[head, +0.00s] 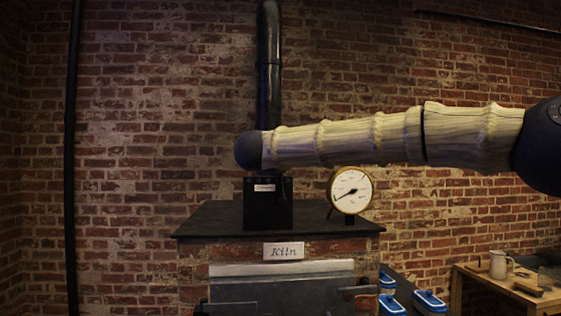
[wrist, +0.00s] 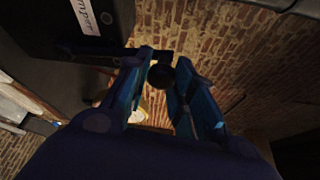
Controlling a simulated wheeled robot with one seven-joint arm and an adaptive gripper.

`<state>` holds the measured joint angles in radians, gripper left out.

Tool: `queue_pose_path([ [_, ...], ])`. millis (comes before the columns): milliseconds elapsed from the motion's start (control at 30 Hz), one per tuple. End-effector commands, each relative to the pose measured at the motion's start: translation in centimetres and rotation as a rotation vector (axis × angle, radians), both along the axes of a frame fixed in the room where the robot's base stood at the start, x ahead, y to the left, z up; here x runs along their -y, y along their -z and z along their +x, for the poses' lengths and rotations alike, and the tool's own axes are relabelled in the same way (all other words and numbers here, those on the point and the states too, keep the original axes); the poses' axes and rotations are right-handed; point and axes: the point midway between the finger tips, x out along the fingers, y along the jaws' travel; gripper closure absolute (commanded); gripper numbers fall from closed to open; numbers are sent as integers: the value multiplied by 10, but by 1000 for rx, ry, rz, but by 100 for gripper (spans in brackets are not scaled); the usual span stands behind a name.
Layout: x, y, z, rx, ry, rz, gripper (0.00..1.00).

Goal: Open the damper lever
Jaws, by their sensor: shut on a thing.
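The damper box (head: 268,212) is black, with a white label, and stands on top of the kiln at the foot of a black flue pipe. In the wrist view the damper box (wrist: 62,25) is at the upper left, its label partly cut off. The damper lever (wrist: 110,53) is a dark bar reaching from the box to a round dark knob (wrist: 160,76). My gripper (wrist: 166,58) has its blue fingers on either side of the knob and is shut on it. In the head view my arm crosses above the box, and I cannot make out the fingers or the lever there.
A round brass-rimmed gauge (head: 351,191) stands on the kiln top (head: 215,219), right of the box and below my arm. The kiln has a sign (head: 284,251) on its front. Blue-and-white containers (head: 429,301) and a wooden bench (head: 470,285) with a mug (head: 499,264) are lower right.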

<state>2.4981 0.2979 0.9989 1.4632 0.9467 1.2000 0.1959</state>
Motion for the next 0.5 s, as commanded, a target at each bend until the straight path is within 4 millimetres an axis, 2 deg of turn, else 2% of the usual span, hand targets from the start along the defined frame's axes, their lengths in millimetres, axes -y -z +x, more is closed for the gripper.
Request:
queue_pose_path([
  [33,2,1,1,0,4,1,72],
  [133,2,0,1,-1,3,0,53],
  [500,-1,0,-2,0,0,-1,53],
])
